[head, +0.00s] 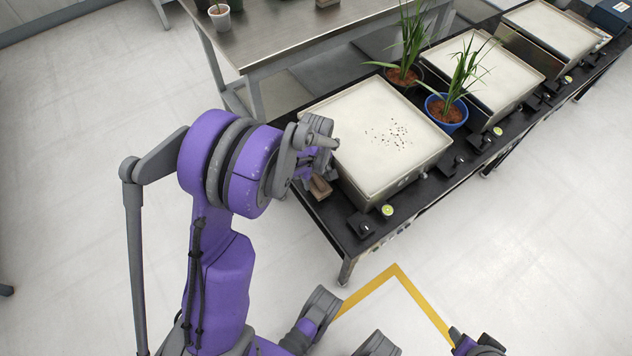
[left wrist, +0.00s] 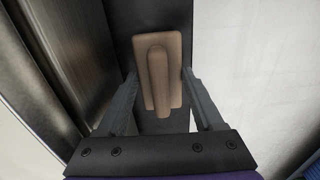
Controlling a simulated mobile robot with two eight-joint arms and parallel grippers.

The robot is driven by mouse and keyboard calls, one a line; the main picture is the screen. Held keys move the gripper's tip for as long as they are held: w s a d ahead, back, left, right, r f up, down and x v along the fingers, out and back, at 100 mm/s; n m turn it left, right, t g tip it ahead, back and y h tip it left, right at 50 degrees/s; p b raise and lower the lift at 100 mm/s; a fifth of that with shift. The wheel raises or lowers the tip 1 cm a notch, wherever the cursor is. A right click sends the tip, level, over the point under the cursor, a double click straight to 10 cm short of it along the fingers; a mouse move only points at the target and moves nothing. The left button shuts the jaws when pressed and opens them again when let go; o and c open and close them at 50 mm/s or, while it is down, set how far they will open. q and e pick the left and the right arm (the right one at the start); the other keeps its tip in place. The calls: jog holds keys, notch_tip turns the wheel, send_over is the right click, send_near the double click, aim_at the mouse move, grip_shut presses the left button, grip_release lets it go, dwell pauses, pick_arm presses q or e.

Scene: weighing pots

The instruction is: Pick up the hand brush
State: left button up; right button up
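The hand brush (left wrist: 160,72), a light brown block with a raised handle, lies on the black bench top. In the head view the brush (head: 319,187) shows below my left gripper (head: 316,162), partly hidden by it. In the left wrist view my left gripper (left wrist: 160,78) is open, with one finger on each side of the brush. A gap seems to show between the fingers and the brush; I cannot tell whether either touches.
A pale-topped scale (head: 365,150) with dark crumbs stands right of the brush. A metal table (head: 285,30) is at the back. Yellow tape (head: 395,267) marks the floor.

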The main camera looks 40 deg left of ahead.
pick_arm(q)
jog(key=c, duration=0.9)
jog(key=shift+r, duration=0.1)
notch_tip(320, 180, up, 18)
jog(key=p, duration=0.4)
